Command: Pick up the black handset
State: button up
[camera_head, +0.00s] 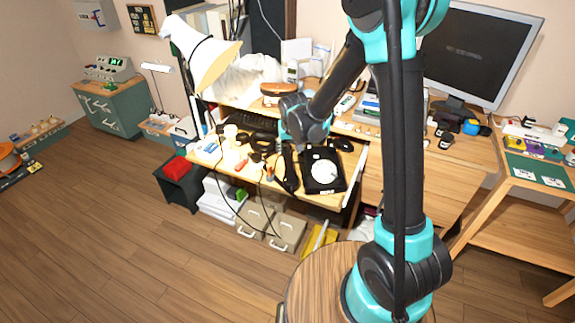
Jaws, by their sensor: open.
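A black dial phone base (335,187) with a round white dial lies on the desk. A long black handset (291,181) lies just left of the base, apart from its top. My gripper (298,149) is above the handset's far end, reaching down from my arm. The fingers are small and dark in this view, and they are open. I cannot tell whether they touch the handset or how they straddle it. The far end of the handset is partly hidden by my gripper.
The wooden desk (222,172) is crowded with small tools and cords left of the handset. A white lamp (208,58) stands at the left. A monitor (478,52) is at the right. A red box (176,166) sits below the desk's left side. Wooden floor in front is clear.

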aim_at(288, 160)
jog(key=x, duration=0.3)
jog(key=shift+f, duration=0.2)
jog(key=shift+s+x, duration=0.15)
jog(key=shift+x, duration=1.2)
jog(key=shift+s+x, duration=0.2)
jog(key=shift+x, duration=1.15)
jog(key=shift+a+f, duration=0.15)
grip_shut()
